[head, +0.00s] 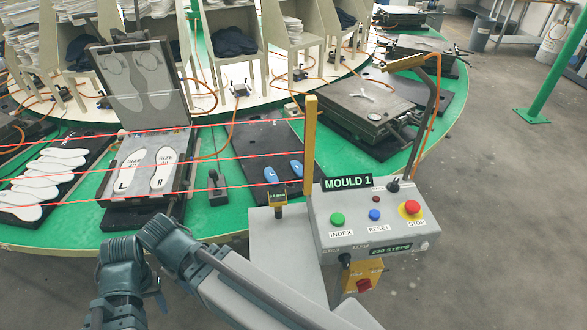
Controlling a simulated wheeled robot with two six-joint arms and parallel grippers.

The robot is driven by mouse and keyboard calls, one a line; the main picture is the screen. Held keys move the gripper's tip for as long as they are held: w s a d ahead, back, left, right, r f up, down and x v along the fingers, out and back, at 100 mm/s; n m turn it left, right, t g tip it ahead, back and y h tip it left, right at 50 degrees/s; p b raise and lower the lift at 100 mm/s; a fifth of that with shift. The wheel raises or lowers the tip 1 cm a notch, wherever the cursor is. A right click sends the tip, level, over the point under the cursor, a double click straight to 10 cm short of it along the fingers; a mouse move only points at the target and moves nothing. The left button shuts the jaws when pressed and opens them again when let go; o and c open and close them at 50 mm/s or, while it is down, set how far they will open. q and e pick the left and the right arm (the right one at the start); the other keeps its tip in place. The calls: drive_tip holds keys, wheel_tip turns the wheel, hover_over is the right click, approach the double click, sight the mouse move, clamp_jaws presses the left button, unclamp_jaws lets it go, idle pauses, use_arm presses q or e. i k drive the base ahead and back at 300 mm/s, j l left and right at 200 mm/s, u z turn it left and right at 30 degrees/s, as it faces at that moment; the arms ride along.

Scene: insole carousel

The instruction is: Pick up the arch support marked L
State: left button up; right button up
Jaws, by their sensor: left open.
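Two small blue arch supports lie on a dark mat on the green table, just left of the yellow post in the head view. The left one (271,175) and the right one (296,170) carry small pale marks, too small to read, so I cannot tell which is marked L. My left gripper (127,306) is at the lower left, in front of the table edge, well apart from both supports. It is open, and its fingers show only partly. My right gripper is not in view.
An open mould (147,85) holds two white insoles marked L and R. Red beams cross above the table. A MOULD 1 control box (370,215) and yellow post (310,145) stand close right of the supports. A closed mould (366,107) sits farther right.

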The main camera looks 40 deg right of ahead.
sight(270, 177)
drive_tip(key=i+j, duration=1.55)
drive_tip(key=i, duration=0.2)
drive_tip(key=z, duration=3.35)
